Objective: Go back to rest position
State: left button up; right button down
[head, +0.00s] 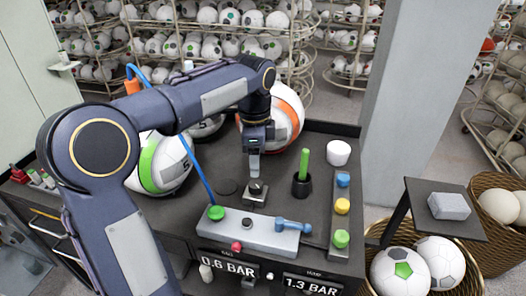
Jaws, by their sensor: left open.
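My left arm comes in from the left and bends down over the dark workbench (318,222). My left gripper (254,174) points down, just above a small dark knob on a metal base (258,192). Whether the fingertips touch the knob cannot be told. The jaws are open, though the gap hardly shows from this angle. My right gripper is not in view.
A green-patched ball (152,172) and an orange-striped ball (290,112) stand behind. A grey panel (268,238) carries a green knob and a blue lever. A black cup (302,186) holds a green stick. Coloured buttons (342,206) line the right side.

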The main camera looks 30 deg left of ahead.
pick_arm(q)
jog(key=s+d+f+n+t+h, duration=0.2)
jog(key=s+n, duration=0.5)
jog(key=s, duration=0.4)
jog(key=s+d+f+n+t+h, duration=0.1)
jog(key=s+d+f+n+t, duration=0.2)
jog(key=s+n, duration=0.4)
jog(key=s+d+f, duration=0.1)
jog(key=s+d, duration=0.1)
jog(key=s, duration=0.2)
jog(key=shift+s+f+t+h, duration=0.15)
jog(key=shift+f+t+h, duration=0.15)
jog(key=shift+f+h, duration=0.1)
jog(key=shift+s, duration=0.1)
dwell(0.6)
